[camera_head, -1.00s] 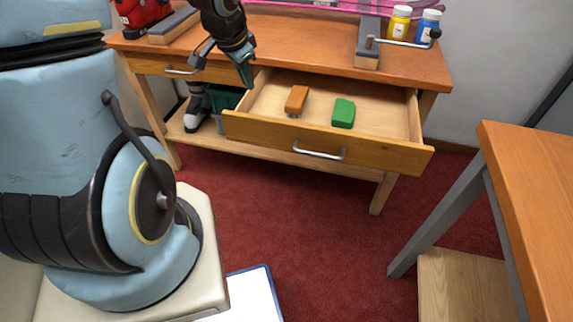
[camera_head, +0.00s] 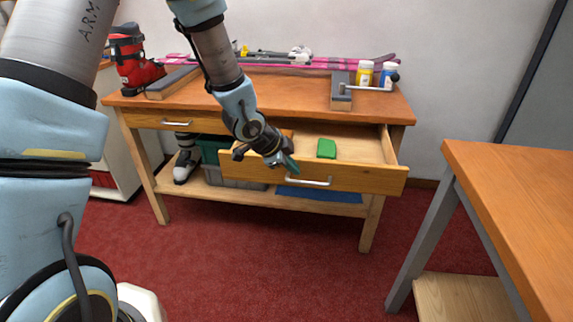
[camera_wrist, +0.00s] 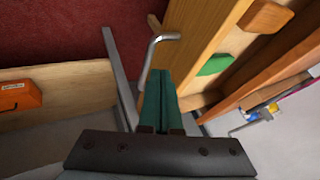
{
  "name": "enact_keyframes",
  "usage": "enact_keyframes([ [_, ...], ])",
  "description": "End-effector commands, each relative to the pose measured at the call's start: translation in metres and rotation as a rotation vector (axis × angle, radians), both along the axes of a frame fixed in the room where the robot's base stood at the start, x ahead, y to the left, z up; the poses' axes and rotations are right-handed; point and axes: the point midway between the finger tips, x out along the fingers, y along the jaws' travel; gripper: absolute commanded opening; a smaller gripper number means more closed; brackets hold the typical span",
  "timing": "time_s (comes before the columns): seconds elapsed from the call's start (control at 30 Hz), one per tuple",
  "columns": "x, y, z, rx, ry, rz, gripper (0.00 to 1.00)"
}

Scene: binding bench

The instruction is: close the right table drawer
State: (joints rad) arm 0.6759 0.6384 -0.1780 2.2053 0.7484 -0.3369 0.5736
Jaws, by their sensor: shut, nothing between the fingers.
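The right table drawer (camera_head: 360,178) stands pulled out of the wooden bench. Its front has a silver bar handle (camera_head: 308,182), which also shows in the wrist view (camera_wrist: 160,42). A green block (camera_head: 326,148) lies inside the drawer. An orange block is mostly hidden behind my arm in the head view and shows in the wrist view (camera_wrist: 268,16). My gripper (camera_head: 288,165) is shut and empty at the drawer front, left of the handle. In the wrist view its green fingers (camera_wrist: 160,88) lie together close to the drawer front; contact cannot be told.
The left drawer (camera_head: 165,120) looks shut. On the bench top (camera_head: 270,92) are a red ski boot (camera_head: 135,62), pink skis, a vise and bottles (camera_head: 364,74). A second table (camera_head: 515,185) stands at the right. Red floor in front is clear.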

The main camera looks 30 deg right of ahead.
Motion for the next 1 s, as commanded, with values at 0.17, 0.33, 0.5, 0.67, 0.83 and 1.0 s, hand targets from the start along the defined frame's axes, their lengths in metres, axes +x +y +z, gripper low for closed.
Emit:
enact_keyframes([
  [0.17, 0.003, -0.017, -0.023, 0.000, 0.001, -0.001, 0.00],
  [0.33, 0.006, -0.024, -0.033, 0.000, 0.000, 0.002, 0.00],
  [0.5, 0.006, -0.026, -0.036, 0.000, 0.000, 0.002, 0.00],
  [0.67, 0.006, -0.026, -0.035, 0.000, 0.000, 0.002, 0.00],
  [0.83, 0.007, -0.027, -0.035, 0.000, 0.000, 0.002, 0.00],
  [1.0, 0.013, -0.032, -0.034, -0.002, 0.000, 0.003, 0.00],
])
